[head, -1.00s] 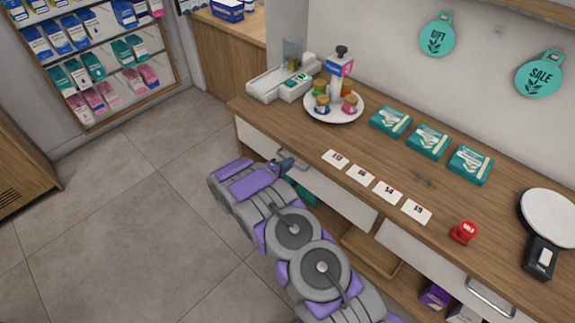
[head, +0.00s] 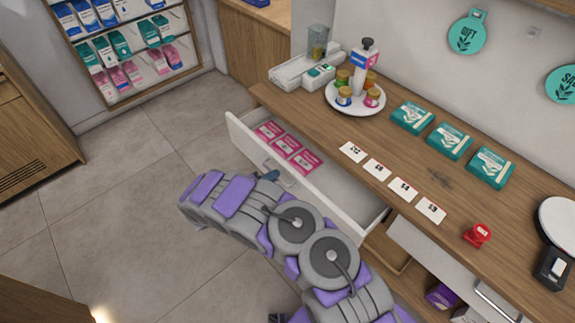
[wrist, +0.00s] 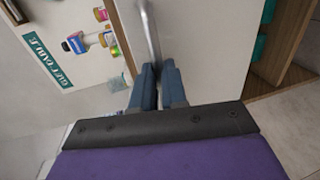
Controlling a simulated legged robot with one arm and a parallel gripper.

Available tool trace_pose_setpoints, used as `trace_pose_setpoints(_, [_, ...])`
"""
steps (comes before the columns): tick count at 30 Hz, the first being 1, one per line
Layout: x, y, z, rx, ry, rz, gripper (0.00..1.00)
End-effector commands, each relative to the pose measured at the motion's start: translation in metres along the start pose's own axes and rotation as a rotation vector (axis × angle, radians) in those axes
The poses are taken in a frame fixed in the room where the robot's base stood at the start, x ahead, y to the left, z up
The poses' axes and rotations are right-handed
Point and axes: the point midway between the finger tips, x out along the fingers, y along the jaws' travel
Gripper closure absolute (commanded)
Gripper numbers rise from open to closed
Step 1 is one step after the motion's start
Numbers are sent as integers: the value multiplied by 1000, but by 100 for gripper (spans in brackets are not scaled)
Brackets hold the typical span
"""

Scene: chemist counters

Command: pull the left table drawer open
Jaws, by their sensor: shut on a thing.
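The left table drawer (head: 345,208) is white and stands pulled out from the wooden table (head: 440,187) in the head view. Several pink packets (head: 286,146) lie inside it. My gripper (head: 268,176) is at the middle of the drawer front. In the wrist view the blue fingers of my gripper (wrist: 158,82) are shut on the metal handle (wrist: 150,30) of the drawer front (wrist: 205,45). In the head view the handle is mostly hidden by my gripper.
Price cards (head: 376,169), teal boxes (head: 448,140) and a round tray (head: 336,104) with jars and a bottle stand on the table. A second drawer with a handle (head: 497,299) is shut at the right. The floor (head: 120,210) at the left is clear.

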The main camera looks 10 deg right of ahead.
Motion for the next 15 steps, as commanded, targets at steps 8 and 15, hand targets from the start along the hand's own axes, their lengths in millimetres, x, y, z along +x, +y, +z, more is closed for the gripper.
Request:
trace_pose_setpoints(8, [-64, -18, 1, -4, -1, -8, 100])
trace_pose_setpoints(15, [-97, -26, 2, -6, -4, -9, 100])
